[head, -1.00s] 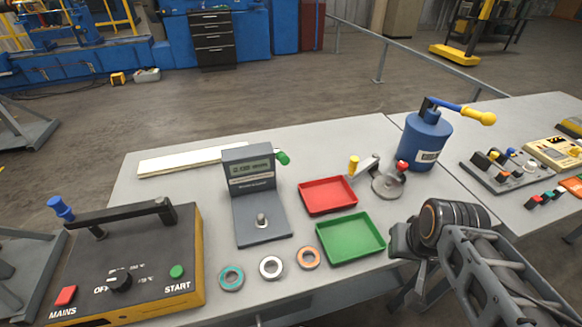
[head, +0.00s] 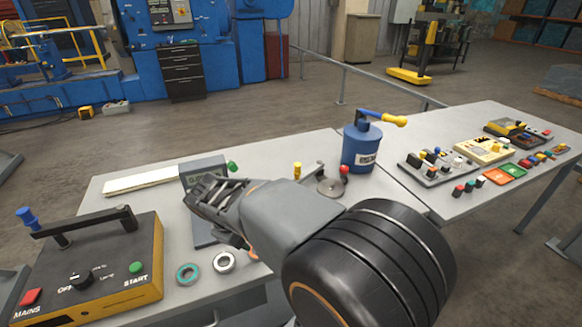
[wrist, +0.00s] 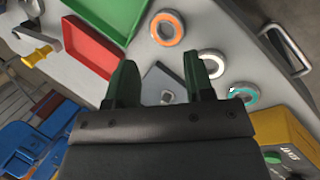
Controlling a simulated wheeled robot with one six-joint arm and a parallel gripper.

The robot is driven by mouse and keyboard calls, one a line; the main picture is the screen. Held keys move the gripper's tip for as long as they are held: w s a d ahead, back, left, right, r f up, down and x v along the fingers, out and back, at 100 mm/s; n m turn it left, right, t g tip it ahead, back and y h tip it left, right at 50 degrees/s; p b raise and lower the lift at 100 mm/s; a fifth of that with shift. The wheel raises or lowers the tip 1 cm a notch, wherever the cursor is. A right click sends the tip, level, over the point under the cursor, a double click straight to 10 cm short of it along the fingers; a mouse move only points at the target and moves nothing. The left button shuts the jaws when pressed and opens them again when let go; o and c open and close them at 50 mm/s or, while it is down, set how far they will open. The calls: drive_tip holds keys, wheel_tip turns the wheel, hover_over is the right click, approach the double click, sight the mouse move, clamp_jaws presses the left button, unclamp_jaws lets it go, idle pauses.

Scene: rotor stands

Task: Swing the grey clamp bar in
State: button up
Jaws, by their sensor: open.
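The grey clamp bar (head: 312,172) is a short bar beside a yellow knob (head: 297,171), at a round grey base (head: 330,188) with a red knob (head: 344,169). In the wrist view the bar (wrist: 38,37) and yellow knob (wrist: 36,58) show at the upper left, away from my fingers. My gripper (head: 213,196) is left of the bar in the head view, over the grey display stand (head: 203,232). In the wrist view my gripper (wrist: 163,84) has its fingers apart, with the stand's plate and stud seen between them. My arm hides the trays in the head view.
A red tray (wrist: 90,45) and green tray (wrist: 105,12) lie between my gripper and the bar. Several rings, including a teal one (head: 188,273), lie near the front edge. A black-and-yellow control box (head: 90,262) is at left, a blue canister (head: 362,148) behind the bar.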

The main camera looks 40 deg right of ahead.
drive_tip(key=w+d+n+g+h+p, duration=0.1)
drive_tip(key=w+d+n+g+h, duration=0.45)
drive_tip(key=d, duration=0.55)
drive_tip(key=n+t+h+p, duration=0.1)
drive_tip(key=n+t+h, duration=0.2)
drive_tip(key=n+h, duration=0.45)
approach(301, 177)
wheel_tip(301, 177, up, 4)
drive_tip(key=a, duration=0.3)
drive_tip(key=d+p, duration=0.1)
drive_tip(key=d, duration=0.3)
drive_tip(key=s+d+p, duration=0.1)
drive_tip(key=d, duration=0.3)
drive_tip(key=d+p, duration=0.1)
drive_tip(key=d, duration=0.4)
drive_tip(key=shift+s+d, duration=0.1)
drive_tip(key=shift+s, duration=0.1)
drive_tip(key=shift+c, duration=0.5)
clamp_jaws()
